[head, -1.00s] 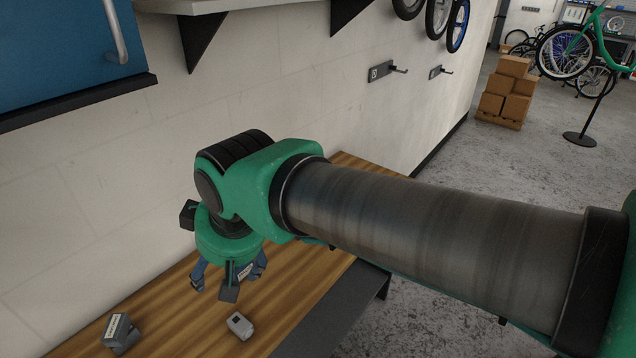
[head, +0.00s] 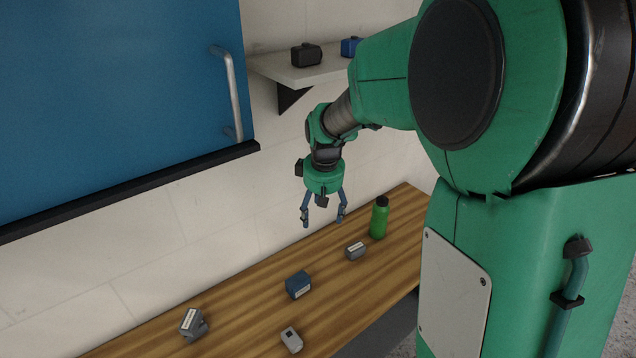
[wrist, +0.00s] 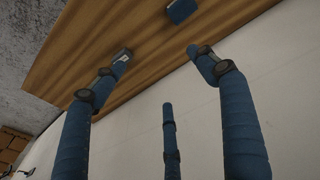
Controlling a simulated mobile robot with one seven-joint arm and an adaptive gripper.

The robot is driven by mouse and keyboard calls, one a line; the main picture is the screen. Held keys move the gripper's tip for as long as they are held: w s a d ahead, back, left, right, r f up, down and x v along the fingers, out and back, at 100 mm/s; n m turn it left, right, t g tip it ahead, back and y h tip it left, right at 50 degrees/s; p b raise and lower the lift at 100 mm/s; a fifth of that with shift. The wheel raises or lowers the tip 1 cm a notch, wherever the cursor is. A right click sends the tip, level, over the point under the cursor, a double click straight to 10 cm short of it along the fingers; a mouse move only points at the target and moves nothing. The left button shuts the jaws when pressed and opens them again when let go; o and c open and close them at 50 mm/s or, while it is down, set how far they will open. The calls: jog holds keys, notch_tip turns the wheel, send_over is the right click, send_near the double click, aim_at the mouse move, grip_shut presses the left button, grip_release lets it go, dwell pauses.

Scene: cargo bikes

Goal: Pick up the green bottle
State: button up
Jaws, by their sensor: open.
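The green bottle (head: 379,218) with a black cap stands upright on the wooden workbench (head: 250,322), near its far right end in the head view. My gripper (head: 323,220) hangs above the bench, pointing down, to the left of the bottle and apart from it. Its fingers are spread and nothing is between them. In the wrist view my gripper (wrist: 160,52) also shows open fingers, with the bench and wall beyond. The bottle does not show in the wrist view.
A grey box (head: 355,251) lies close left of the bottle. A blue box (head: 298,285), a dark grey item (head: 193,324) and a small grey item (head: 291,340) lie on the bench. A blue cabinet (head: 110,110) and a white shelf (head: 310,72) are on the wall.

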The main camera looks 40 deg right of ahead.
jog(key=w+d+f+g+p, duration=0.15)
jog(key=d+f+p, duration=0.3)
jog(key=d, duration=0.55)
jog(key=n+p, duration=0.3)
send_over(382, 198)
jog(key=f, duration=0.3)
jog(key=shift+s+a+y, duration=0.2)
jog(key=shift+y, duration=0.2)
jog(key=shift+d+r+n, duration=0.15)
jog(key=shift+r+n, duration=0.1)
jog(key=shift+n, duration=0.05)
jog(key=shift+f, duration=4.3)
jog(key=shift+s+f+p, duration=0.1)
jog(key=shift+f+p, duration=0.3)
jog(key=shift+f, duration=2.2)
